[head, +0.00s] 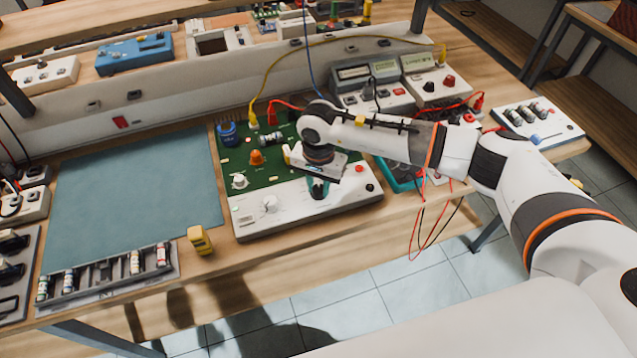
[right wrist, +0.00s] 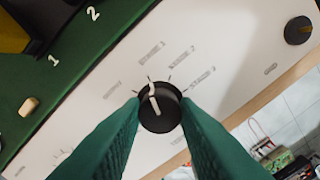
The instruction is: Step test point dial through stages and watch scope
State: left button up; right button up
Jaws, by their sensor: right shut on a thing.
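The test point dial (right wrist: 163,118) is a round black knob with a white pointer, on a white panel. In the right wrist view its pointer is aimed up and slightly left, among several small tick marks and printed labels too blurred to read surely. My right gripper (head: 318,190) is over the front panel of the green-and-white board unit (head: 245,225). In the right wrist view its green fingers sit on either side of the dial, shut on it. In the head view the gripper hides the dial. I cannot surely pick out the scope. My left gripper is not in view.
Two bench instruments with displays (head: 366,72) (head: 418,62) stand behind the unit. Yellow, red and blue leads run around the board. A teal device (head: 385,170) is partly hidden by my right arm. A yellow item (head: 200,240) lies left of the unit; the blue-grey mat (head: 135,190) is clear.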

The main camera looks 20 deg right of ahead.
jog(key=shift+f+m+b, duration=0.15)
jog(key=shift+m+b, duration=0.65)
jog(key=shift+m, duration=0.1)
jog(key=shift+m+b, duration=0.85)
jog(key=shift+m, duration=0.25)
jog(key=shift+m+b, duration=1.1)
jog(key=shift+m, duration=0.8)
jog(key=shift+r, duration=0.2)
jog(key=o, duration=1)
jog(key=shift+c, duration=0.2)
